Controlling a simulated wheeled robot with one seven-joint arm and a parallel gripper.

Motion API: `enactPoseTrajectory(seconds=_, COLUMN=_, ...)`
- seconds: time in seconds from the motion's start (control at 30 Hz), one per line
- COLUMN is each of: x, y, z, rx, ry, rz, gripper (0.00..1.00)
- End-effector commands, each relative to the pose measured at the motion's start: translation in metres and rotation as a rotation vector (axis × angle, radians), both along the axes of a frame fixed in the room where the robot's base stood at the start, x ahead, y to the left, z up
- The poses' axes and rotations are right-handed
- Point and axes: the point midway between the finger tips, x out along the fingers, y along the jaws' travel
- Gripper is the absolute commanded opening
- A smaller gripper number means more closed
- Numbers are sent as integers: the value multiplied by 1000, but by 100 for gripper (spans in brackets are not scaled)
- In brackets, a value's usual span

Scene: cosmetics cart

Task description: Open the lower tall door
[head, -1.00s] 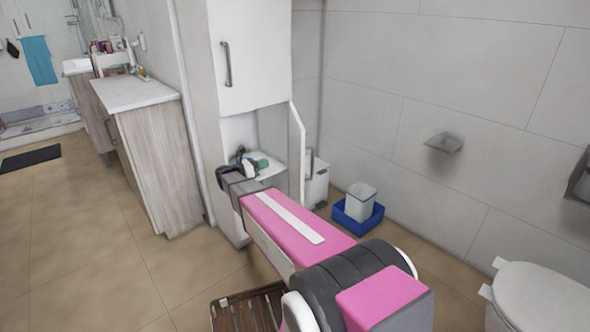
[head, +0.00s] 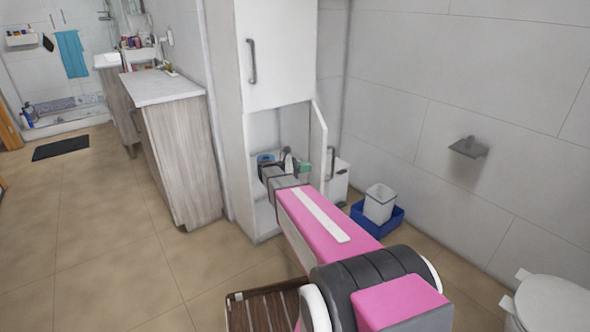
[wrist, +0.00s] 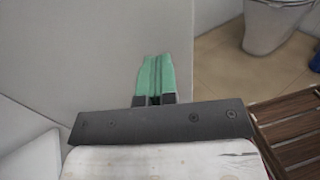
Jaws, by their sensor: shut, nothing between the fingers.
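The lower tall door (head: 319,150) of the white cabinet stands open, swung out to the right and seen nearly edge-on in the head view. Its dark handle (head: 331,161) is on the outer face, on the right. My gripper (head: 304,167) is at the cabinet opening, on the inner side of the door. In the wrist view its green fingers (wrist: 155,68) are together and empty, in front of a plain pale panel (wrist: 95,50), apparently the door's inner face. I cannot tell whether they touch it. My arm hides part of the lower cabinet.
The closed upper door (head: 278,60) is above the opening. A white bin (head: 338,182) stands behind the open door. A blue tray (head: 396,218) with a white container (head: 380,203) is to the right. A slatted wooden item (head: 262,310) lies beside my arm.

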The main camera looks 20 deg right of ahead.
Motion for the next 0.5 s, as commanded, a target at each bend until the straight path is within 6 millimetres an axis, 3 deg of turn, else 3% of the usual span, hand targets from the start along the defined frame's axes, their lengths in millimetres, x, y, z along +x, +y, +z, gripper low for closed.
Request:
enactPoseTrajectory(seconds=0.2, x=-6, y=-28, z=0, rx=0, ry=1, rz=0, gripper=0)
enactPoseTrajectory(seconds=0.5, x=-7, y=-39, z=0, rx=1, ry=1, rz=2, gripper=0)
